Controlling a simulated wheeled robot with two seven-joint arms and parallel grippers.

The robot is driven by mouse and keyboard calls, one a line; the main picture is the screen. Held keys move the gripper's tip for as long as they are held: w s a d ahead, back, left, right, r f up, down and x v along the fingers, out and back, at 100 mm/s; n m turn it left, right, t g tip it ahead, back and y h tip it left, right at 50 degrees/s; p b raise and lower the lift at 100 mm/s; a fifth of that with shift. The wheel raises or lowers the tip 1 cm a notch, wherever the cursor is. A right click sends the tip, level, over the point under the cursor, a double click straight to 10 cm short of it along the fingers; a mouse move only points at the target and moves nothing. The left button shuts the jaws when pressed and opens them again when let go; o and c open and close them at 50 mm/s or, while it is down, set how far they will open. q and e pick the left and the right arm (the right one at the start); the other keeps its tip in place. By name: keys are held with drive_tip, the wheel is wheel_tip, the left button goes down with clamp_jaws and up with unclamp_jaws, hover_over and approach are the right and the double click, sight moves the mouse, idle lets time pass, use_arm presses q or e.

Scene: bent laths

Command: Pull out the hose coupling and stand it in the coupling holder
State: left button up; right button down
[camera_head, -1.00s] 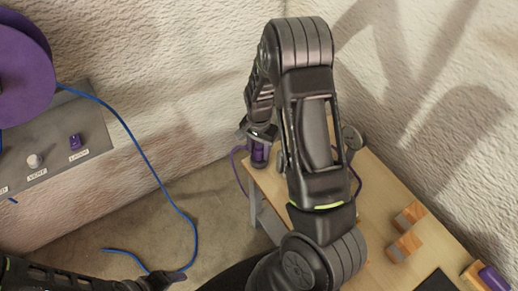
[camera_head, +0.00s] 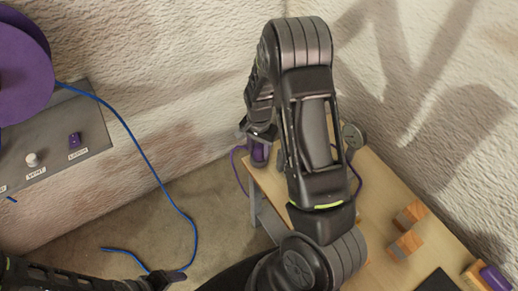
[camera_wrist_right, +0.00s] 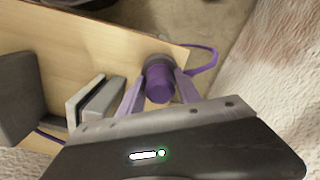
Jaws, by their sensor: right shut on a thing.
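The purple hose coupling (camera_head: 259,153) is at the far left corner of the table, partly hidden by my right gripper (camera_head: 258,134). In the right wrist view the coupling (camera_wrist_right: 160,84) sits between the two fingers of my right gripper (camera_wrist_right: 160,92), which is shut on it. A grey round part (camera_wrist_right: 157,60) shows at its far end; I cannot tell whether this is a holder or part of the coupling. A purple hose (camera_wrist_right: 208,58) loops over the table edge beside it. My left gripper (camera_head: 165,279) is low in the head view, its jaws unclear.
The wooden table (camera_head: 378,200) stands against the rough wall. Two wooden blocks (camera_head: 408,230) and a purple piece on wood (camera_head: 494,279) lie at the right. A blue cable (camera_head: 150,165) hangs from a purple reel (camera_head: 22,62) and passes my left gripper. A grey panel (camera_head: 55,150) is at left.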

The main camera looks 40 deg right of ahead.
drive_tip(key=c, duration=0.8)
unclamp_jaws()
drive_tip(key=shift+o, duration=0.4)
drive_tip(key=o, duration=0.4)
drive_tip(key=shift+o, duration=0.2)
drive_tip(key=shift+r+p, duration=3)
drive_tip(key=shift+r, duration=0.8)
